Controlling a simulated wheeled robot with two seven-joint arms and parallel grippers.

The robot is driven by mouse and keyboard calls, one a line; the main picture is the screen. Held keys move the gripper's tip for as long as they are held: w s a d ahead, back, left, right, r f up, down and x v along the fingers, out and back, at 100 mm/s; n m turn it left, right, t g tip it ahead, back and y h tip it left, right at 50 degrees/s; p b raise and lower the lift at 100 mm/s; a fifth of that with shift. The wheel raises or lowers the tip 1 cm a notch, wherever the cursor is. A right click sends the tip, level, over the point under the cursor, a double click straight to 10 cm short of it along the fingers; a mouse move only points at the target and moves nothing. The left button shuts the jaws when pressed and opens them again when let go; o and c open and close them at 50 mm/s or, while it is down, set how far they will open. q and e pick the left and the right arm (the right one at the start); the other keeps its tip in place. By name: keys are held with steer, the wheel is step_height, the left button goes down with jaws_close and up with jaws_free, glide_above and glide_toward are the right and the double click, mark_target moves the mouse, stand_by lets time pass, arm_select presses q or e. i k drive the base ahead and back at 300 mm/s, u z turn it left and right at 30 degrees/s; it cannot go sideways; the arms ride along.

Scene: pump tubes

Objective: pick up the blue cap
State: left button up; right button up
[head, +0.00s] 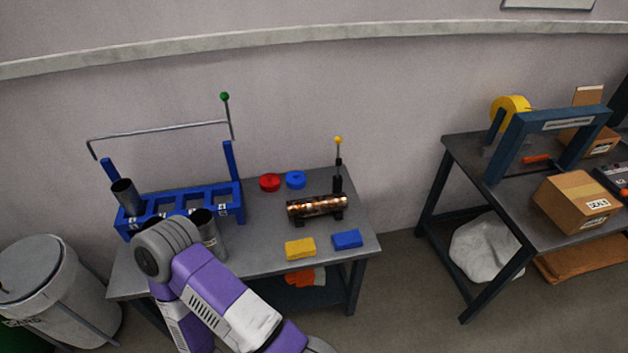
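The blue cap (295,180) is a small round disc lying on the grey workbench (262,217), near its back edge. A similar red cap (270,182) lies just to its left, with a narrow gap or light contact that I cannot tell apart. Nothing holds the blue cap. One of my purple arms crosses the front left of the bench, with its grey rounded joint over the rack's front. No gripper fingers show, so neither gripper is in view.
A blue rack (233,190) with dark metal tubes stands at the bench's left, partly hidden by my arm. A copper-coloured cylinder (318,206) lies right of the caps, beside a yellow-knobbed post (338,165). Yellow (300,249) and blue (347,239) blocks lie in front.

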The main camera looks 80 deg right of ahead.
mark_target(296, 179)
steer(key=z, duration=1.6)
